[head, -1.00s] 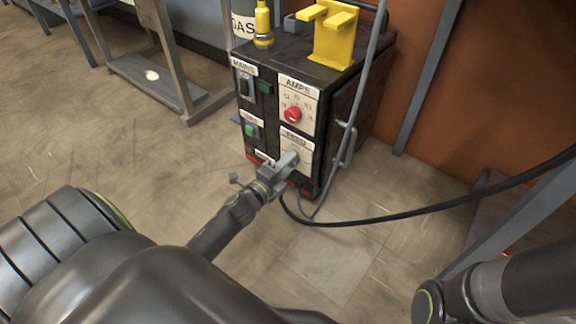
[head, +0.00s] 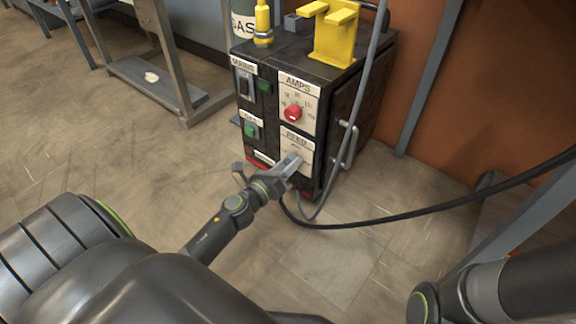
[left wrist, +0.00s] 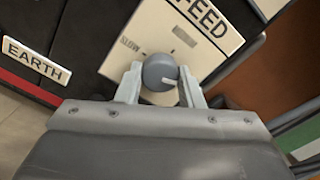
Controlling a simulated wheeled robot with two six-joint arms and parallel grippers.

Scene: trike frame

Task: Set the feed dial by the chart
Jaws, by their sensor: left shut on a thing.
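The feed dial (left wrist: 160,72) is a round grey knob with a pale pointer mark, on the white FEED plate (left wrist: 170,30) in the left wrist view. In the head view the FEED plate (head: 294,142) is low on the front of the black machine (head: 340,95). My left gripper (head: 291,162) reaches the dial. In the left wrist view its two fingers (left wrist: 161,84) are shut on the dial from both sides. The word SLOW shows on the plate; other marks are partly hidden. No chart is clearly in view. My right gripper is out of view.
The red AMPS dial (head: 293,112) sits just above the feed plate. A black cable (head: 420,217) runs across the floor at right. A yellow bracket (head: 334,32) and a yellow bottle (head: 263,22) stand on top. The floor in front is clear.

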